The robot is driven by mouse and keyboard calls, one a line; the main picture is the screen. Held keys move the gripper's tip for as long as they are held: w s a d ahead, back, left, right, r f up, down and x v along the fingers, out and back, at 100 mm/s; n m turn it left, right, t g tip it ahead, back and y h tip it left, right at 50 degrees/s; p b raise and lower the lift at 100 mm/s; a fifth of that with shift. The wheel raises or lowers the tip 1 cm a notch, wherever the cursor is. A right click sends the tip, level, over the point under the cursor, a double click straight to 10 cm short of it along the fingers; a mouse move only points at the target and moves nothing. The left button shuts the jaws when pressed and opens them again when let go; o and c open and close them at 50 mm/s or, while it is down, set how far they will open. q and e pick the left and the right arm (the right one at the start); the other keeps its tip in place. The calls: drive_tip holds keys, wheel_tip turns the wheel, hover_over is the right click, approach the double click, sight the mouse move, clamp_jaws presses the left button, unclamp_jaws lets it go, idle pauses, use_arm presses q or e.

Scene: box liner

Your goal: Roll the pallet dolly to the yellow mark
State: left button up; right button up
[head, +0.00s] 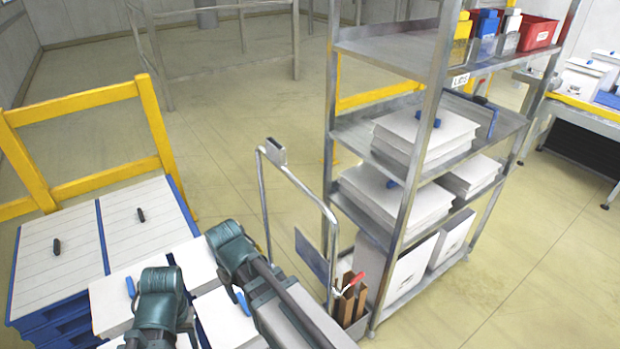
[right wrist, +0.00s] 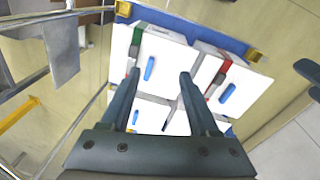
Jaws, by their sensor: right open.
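The load on what looks like the pallet dolly shows in the right wrist view: white boxes (right wrist: 165,65) with blue handles on a blue base (right wrist: 190,28) with yellow corners. In the head view these white boxes (head: 110,300) sit at the bottom, partly hidden by my arms. My right gripper (right wrist: 160,74) is open and empty, its fingers pointing over the boxes; contact cannot be told. Both forearms reach over the boxes in the head view, but my left gripper's fingers do not show. I cannot make out a yellow floor mark.
Blue stacked pallets with white lids (head: 45,250) stand at left before a yellow rail (head: 75,100). A tubular metal handle (head: 263,190) rises beside the boxes. A metal shelf (head: 375,45) with white stacks and coloured bins stands right of it.

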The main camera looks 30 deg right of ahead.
drive_tip(key=w+d+r+m+t+p, duration=0.1)
drive_tip(key=w+d+r+t+p, duration=0.1)
drive_tip(key=w+d+r+p, duration=0.9)
use_arm(q)
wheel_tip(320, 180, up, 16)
drive_tip(key=p, duration=0.2)
use_arm(e)
drive_tip(key=t+h, duration=0.1)
drive_tip(key=t, duration=0.1)
approach(311, 193)
drive_tip(key=v, duration=0.5)
drive_tip(key=shift+m, duration=0.4)
drive_tip(key=b+x, duration=1.2)
drive_tip(key=x, duration=0.2)
drive_tip(key=shift+a+f+b, duration=0.1)
drive_tip(key=shift+b, duration=0.3)
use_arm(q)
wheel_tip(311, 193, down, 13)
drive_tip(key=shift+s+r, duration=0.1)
use_arm(e)
clamp_jaws()
